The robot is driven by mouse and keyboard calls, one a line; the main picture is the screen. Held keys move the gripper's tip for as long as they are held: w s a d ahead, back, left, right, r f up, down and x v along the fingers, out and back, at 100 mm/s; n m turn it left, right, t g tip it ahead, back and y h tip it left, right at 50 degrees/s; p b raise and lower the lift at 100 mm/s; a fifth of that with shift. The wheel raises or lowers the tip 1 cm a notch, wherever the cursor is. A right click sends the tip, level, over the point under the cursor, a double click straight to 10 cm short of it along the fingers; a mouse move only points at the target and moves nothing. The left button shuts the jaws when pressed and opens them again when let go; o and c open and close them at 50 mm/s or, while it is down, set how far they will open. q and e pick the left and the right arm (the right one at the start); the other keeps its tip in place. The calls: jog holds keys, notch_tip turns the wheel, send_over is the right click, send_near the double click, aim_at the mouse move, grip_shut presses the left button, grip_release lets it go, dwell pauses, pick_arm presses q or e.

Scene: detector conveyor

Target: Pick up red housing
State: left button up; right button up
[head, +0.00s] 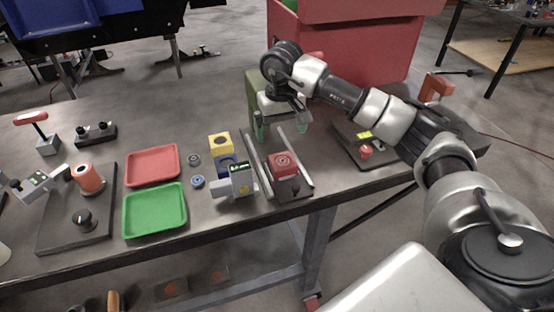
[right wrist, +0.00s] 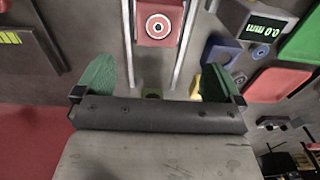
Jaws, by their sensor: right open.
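The red housing (head: 283,163) is a small red block with a pale ring on its top. It sits at the near end of a dark conveyor (head: 292,190) between two pale rails. In the right wrist view the housing (right wrist: 158,22) shows at the top, ahead of the fingers. My right gripper (head: 281,122) points down over the far part of the conveyor, behind the housing and apart from it. Its green fingers also show in the right wrist view (right wrist: 158,72), spread wide with nothing held between them. My left gripper is not in view.
A grey gauge with a display (head: 240,180) stands close left of the conveyor, beside a yellow block (head: 219,144). Red (head: 153,181) and green (head: 128,223) trays lie further left. A dark plate with a red button (head: 366,151) is at right. A large red bin (head: 340,50) stands behind.

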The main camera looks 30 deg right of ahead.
jog(key=p, duration=0.1)
send_over(283, 160)
notch_tip(283, 160, down, 5)
jog(key=shift+w+r, duration=0.15)
jog(key=shift+r, duration=0.05)
jog(key=f+p, duration=0.1)
jog(key=f, duration=0.1)
jog(key=f+p, duration=0.1)
jog(key=f, duration=0.1)
jog(key=shift+s+a+f+p, duration=0.1)
jog(key=shift+s+f+p, duration=0.1)
jog(key=shift+f+p, duration=0.15)
jog(key=shift+f, duration=0.55)
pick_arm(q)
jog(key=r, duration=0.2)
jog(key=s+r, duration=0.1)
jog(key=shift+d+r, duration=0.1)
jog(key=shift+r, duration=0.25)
pick_arm(e)
jog(key=shift+w+r, duration=0.1)
jog(key=c, duration=1.2)
